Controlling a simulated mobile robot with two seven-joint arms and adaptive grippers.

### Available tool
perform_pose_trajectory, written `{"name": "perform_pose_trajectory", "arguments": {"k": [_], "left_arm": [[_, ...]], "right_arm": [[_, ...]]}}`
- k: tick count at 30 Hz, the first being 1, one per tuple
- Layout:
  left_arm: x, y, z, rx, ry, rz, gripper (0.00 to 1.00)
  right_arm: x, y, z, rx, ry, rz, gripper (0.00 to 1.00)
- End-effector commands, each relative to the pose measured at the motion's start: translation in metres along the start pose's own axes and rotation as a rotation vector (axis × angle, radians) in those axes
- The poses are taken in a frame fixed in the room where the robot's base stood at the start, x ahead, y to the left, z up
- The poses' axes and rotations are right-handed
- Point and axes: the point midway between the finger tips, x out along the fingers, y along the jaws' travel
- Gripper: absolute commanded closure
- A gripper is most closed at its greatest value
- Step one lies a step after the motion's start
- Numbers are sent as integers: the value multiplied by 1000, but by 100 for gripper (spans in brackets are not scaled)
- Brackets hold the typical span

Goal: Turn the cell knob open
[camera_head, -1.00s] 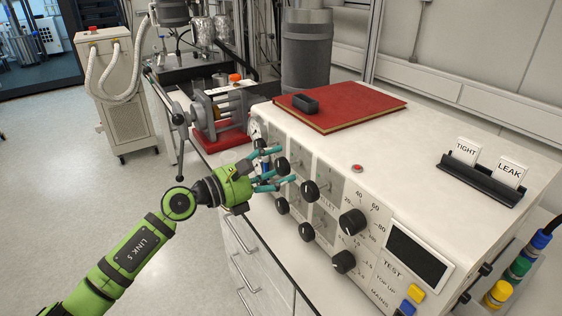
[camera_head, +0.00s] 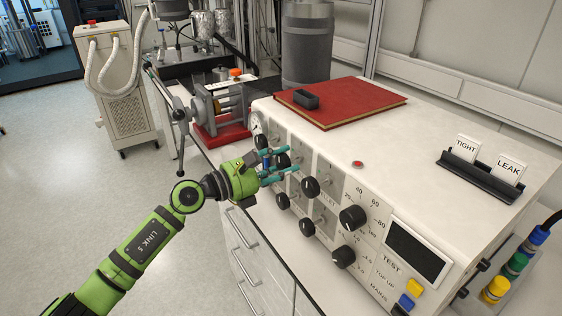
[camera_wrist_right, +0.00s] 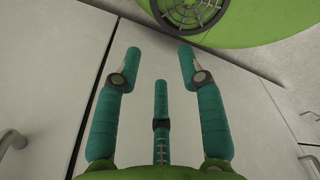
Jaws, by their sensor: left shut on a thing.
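A white instrument console (camera_head: 440,150) has a front panel with several black knobs and small metal toggles. My left gripper (camera_head: 279,164) is at the left part of this panel, its teal fingers closed around a black knob (camera_head: 283,160) in the upper row. The fingers partly hide this knob. Below it is another black knob (camera_head: 282,201), and to the right is one more (camera_head: 310,187). I cannot read which knob is labelled cell. My right gripper (camera_wrist_right: 160,70) shows only in the right wrist view, with its fingers spread and nothing between them.
A card holder (camera_head: 480,180) carries TIGHT and LEAK cards. A clamp device (camera_head: 215,108) stands behind my left gripper.

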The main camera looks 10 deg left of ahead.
Motion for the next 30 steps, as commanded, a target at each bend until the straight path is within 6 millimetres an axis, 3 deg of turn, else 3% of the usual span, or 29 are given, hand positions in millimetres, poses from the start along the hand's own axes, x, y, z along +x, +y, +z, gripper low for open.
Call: {"name": "perform_pose_trajectory", "arguments": {"k": [8, 30], "left_arm": [[0, 2, 8, -170, -9, 3, 91], [1, 5, 10, -869, -15, 3, 91]], "right_arm": [[-20, 1, -2, 0, -1, 0, 60], [-77, 4, -6, -2, -2, 4, 60]]}}
